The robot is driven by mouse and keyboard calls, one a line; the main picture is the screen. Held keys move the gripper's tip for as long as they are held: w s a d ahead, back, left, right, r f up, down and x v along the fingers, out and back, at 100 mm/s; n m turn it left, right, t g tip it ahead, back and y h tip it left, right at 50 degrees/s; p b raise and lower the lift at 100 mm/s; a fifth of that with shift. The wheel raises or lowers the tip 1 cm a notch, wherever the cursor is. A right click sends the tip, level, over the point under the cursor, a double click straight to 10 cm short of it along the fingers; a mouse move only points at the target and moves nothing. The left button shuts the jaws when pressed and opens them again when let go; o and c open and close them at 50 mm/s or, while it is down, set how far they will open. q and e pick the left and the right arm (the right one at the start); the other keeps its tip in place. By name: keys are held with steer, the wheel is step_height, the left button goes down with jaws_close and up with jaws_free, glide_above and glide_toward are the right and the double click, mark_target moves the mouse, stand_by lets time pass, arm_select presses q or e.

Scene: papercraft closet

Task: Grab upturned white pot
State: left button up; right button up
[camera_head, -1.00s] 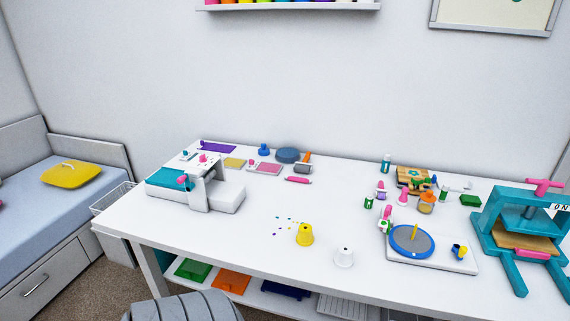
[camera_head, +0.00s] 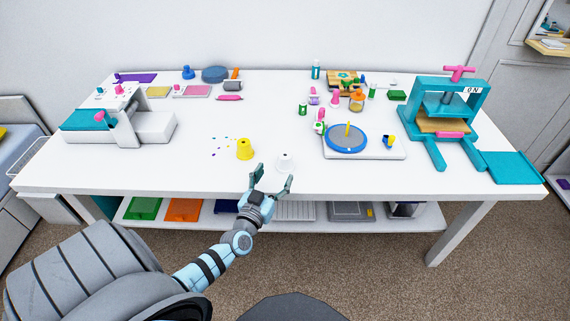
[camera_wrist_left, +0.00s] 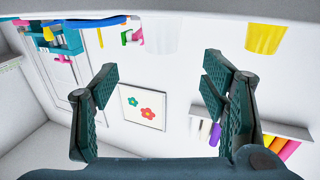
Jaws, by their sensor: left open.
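The upturned white pot (camera_head: 284,162) stands near the front edge of the white table. My left gripper (camera_head: 274,177) is open and empty just in front of it, with its fingers spread toward the pot. In the left wrist view, which looks upside down, the white pot (camera_wrist_left: 160,37) shows at the top, beyond and between the open fingers. I see no contact. An upturned yellow pot (camera_head: 244,149) stands just left of the white one and also shows at the upper right of the wrist view (camera_wrist_left: 266,38). My right gripper is not in view.
A board with a blue round disc (camera_head: 347,138) lies right of the white pot. A teal press (camera_head: 445,112) stands farther right. A white and teal machine (camera_head: 118,125) stands at the left. Small coloured bits lie left of the yellow pot.

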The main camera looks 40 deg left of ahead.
mark_target(283, 160)
arm_select(q)
steer(key=b+x, duration=0.1)
steer(key=x, duration=0.1)
steer(key=b+x, duration=0.1)
steer(key=x, duration=0.1)
steer(key=b+x, duration=0.1)
steer(key=x, duration=0.2)
steer(key=shift+a+f, duration=0.1)
steer(key=shift+f, duration=0.2)
steer(key=shift+w, duration=0.2)
steer(key=shift+s+r, duration=0.1)
steer(key=c, duration=1.3)
steer(key=shift+r, duration=0.1)
